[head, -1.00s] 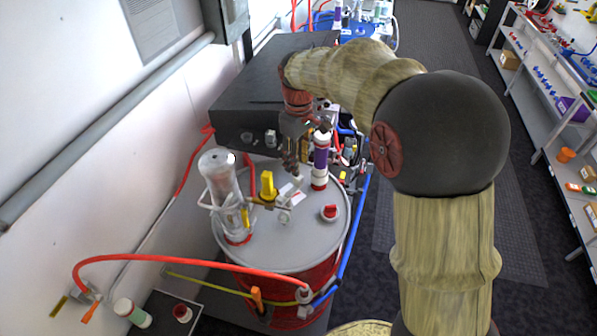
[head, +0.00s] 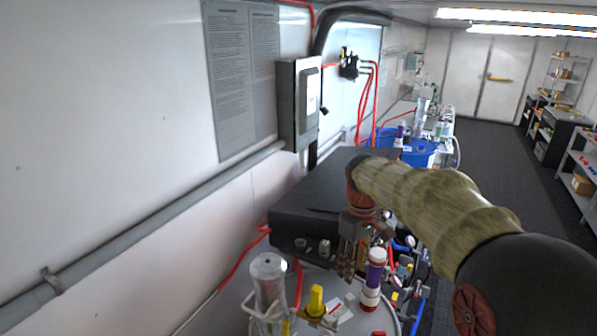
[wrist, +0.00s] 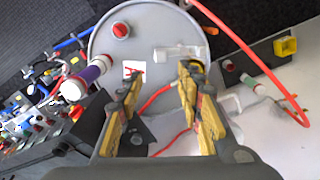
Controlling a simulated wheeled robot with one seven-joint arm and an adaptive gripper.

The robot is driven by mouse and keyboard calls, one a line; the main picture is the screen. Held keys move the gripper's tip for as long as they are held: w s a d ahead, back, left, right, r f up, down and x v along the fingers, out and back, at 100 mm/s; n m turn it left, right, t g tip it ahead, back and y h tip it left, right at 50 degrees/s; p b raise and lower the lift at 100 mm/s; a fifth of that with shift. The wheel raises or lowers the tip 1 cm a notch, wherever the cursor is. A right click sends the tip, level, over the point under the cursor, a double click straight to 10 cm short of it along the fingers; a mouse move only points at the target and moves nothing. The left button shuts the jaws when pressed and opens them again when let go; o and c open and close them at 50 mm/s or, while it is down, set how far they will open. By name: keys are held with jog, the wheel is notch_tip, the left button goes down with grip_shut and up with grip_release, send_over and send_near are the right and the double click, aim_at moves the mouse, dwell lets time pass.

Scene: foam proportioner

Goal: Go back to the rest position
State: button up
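My gripper (head: 347,272) hangs over the grey drum lid (head: 236,302), just in front of the black box. In the wrist view its two fingers (wrist: 160,82) stand apart with nothing held between them. The lid (wrist: 150,45) shows below the fingers. A yellow valve handle (head: 316,300) stands left of my gripper in the head view. A white tube with a purple band (head: 375,275) stands upright to its right, and also shows in the wrist view (wrist: 88,77). A clear cylinder (head: 269,285) stands further left.
The black box (head: 325,200) lies behind my gripper. Red hoses (wrist: 250,50) and blue hoses run around the drum. A grey wall cabinet (head: 300,105) and pipe (head: 150,235) line the left wall. The aisle floor (head: 490,165) at the right is clear.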

jog(key=s+f+m+t+b, duration=0.2)
jog(key=s+f+m+b, duration=0.1)
jog(key=s+f+b, duration=0.7)
jog(key=s+f+m+t+b, duration=0.3)
jog(key=s+f+b, duration=0.8)
jog(key=s+b, duration=0.4)
jog(key=s, duration=0.2)
jog(key=shift+s+a+f+t, duration=0.25)
jog(key=shift+s+a+t, duration=0.05)
jog(key=shift+s+a, duration=0.1)
